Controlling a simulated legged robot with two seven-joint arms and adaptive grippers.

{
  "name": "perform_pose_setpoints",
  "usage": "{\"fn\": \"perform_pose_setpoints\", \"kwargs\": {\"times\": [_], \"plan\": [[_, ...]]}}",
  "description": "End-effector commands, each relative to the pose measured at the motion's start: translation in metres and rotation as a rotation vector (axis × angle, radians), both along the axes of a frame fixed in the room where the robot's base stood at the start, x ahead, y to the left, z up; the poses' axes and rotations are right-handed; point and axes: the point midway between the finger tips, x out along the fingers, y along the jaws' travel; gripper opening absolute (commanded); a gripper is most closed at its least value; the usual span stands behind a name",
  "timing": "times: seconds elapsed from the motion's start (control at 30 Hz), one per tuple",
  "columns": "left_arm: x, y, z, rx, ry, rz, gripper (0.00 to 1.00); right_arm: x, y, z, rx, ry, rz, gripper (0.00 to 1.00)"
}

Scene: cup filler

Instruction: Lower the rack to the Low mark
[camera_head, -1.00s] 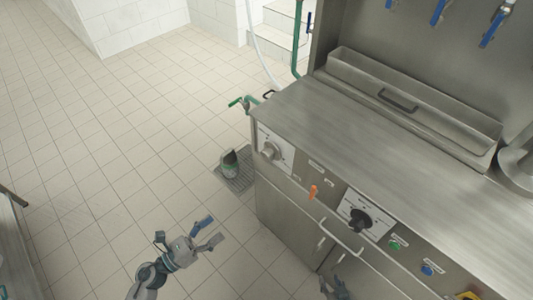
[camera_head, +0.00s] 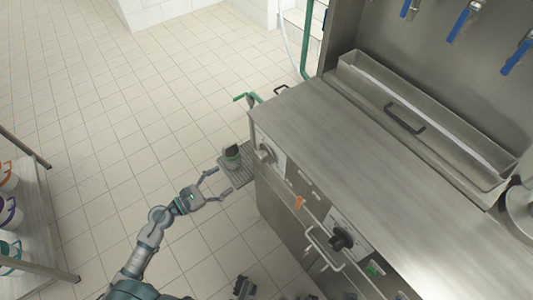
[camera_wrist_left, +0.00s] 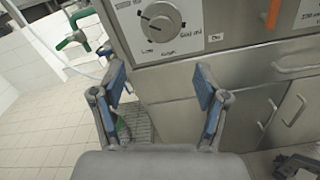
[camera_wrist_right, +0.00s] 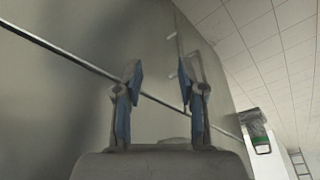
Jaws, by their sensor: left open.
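A silver round knob (camera_head: 265,153) sits on a white dial plate at the left end of the machine's front panel. In the left wrist view the knob (camera_wrist_left: 160,19) shows with a "Low" label at its lower left and other labels to the right. My left gripper (camera_head: 222,181) is open and empty, left of the panel and apart from the knob. A long metal trough with a black handle (camera_head: 404,118) lies at the back of the counter; I cannot tell if it is the rack. My right gripper (camera_wrist_right: 158,90) is open and empty beside a metal panel.
A black knob (camera_head: 341,238), an orange lever (camera_head: 299,202) and a bar handle (camera_head: 322,252) stand out from the front. A green tap (camera_head: 245,99) is at the machine's left end, above a floor grate (camera_head: 238,176). A shelf with cups (camera_head: 8,214) stands at the left.

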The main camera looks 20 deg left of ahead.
Motion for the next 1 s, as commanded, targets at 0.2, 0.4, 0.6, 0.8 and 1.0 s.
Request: {"fn": "perform_pose_setpoints", "kwargs": {"times": [0.2,0.4,0.6,0.8,1.0], "plan": [[0.041,-0.037,0.007,0.009,-0.006,-0.002,0.74,-0.001,-0.007,-0.022,-0.002,0.044,0.0,0.4],[0.078,-0.072,0.007,0.013,-0.006,-0.001,0.74,0.004,-0.01,-0.052,0.004,0.049,0.002,0.4],[0.108,-0.091,0.003,0.008,-0.002,-0.001,0.74,0.005,-0.005,-0.068,-0.002,0.053,0.003,0.4],[0.123,-0.098,0.002,0.004,0.0,0.001,0.74,0.005,-0.001,-0.072,-0.005,0.053,0.003,0.4],[0.124,-0.104,0.001,0.009,0.0,-0.001,0.74,0.005,-0.003,-0.075,-0.001,0.055,0.003,0.4]]}}
